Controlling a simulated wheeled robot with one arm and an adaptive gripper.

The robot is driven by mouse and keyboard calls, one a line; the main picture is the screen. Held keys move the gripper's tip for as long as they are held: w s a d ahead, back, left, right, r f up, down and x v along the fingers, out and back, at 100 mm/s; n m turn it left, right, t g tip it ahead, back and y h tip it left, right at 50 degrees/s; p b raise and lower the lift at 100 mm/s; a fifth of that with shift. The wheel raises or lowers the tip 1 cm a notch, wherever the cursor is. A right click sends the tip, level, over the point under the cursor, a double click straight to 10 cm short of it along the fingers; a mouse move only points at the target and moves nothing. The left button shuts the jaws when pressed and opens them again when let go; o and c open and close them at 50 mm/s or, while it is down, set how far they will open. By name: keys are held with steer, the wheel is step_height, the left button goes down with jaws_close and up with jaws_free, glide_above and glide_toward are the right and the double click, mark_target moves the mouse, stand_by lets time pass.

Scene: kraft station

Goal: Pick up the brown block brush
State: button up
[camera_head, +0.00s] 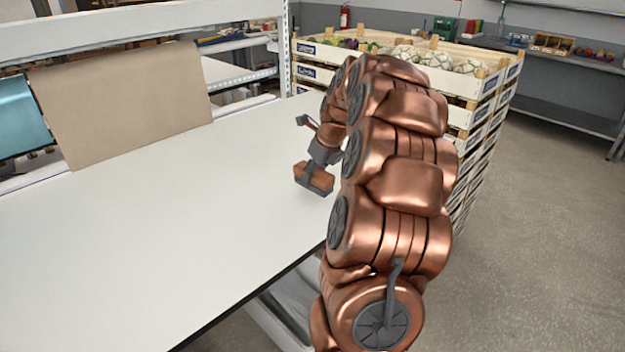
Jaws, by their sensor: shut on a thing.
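The brown block brush (314,180) is a small brown block with a dark grey band and dark lower edge. It is at the right part of the white table (180,232), left of my copper-coloured arm. My gripper (317,168) is above the brush and shut on it. I cannot tell whether the brush touches the table or is held just above it. The fingertips are small in the picture and partly merge with the brush.
A large brown board (122,100) stands at the table's back left, with a blue panel (22,117) beside it. Stacked wooden crates (470,85) stand behind my arm. The left and middle of the table are clear. Open floor (545,220) lies to the right.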

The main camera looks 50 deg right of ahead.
steer(key=s+a+b, duration=0.2)
steer(key=s, duration=0.5)
steer(key=s+a+r+b, duration=0.1)
steer(key=s+a+b, duration=0.1)
steer(key=s, duration=0.5)
steer(key=shift+s+a+r, duration=0.25)
steer(key=shift+s, duration=0.15)
steer(key=o, duration=0.7)
steer(key=c, duration=0.5)
steer(key=shift+s+a, duration=0.1)
